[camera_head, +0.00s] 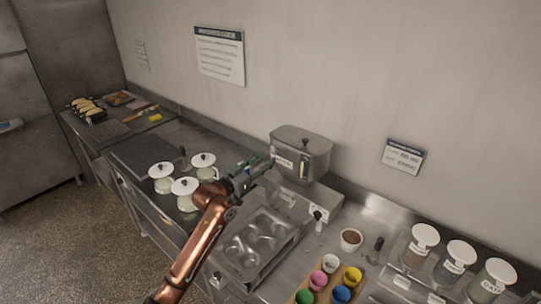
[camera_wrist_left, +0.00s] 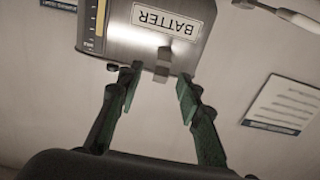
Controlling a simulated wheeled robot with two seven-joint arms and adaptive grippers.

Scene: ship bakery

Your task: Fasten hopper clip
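The steel batter hopper (camera_head: 313,152) stands on the back of the counter, with a lid and black knob on top. It shows upside down in the left wrist view (camera_wrist_left: 150,45), with a BATTER label and a yellow gauge strip. A small metal clip (camera_wrist_left: 163,65) sticks out at the hopper's edge by the label. My left gripper (camera_head: 262,164) is at the hopper's left front. In the left wrist view its fingers (camera_wrist_left: 157,85) are apart, one on each side of the clip's line, with nothing between them. Contact cannot be told. My right gripper is out of view.
A muffin-type tray (camera_head: 255,245) lies in front of the hopper. Several white-lidded pots (camera_head: 185,187) stand left of my arm. Coloured cups (camera_head: 318,280), a brown-filled bowl (camera_head: 351,239) and lidded jars (camera_head: 455,262) are at the right. A wall runs close behind the hopper.

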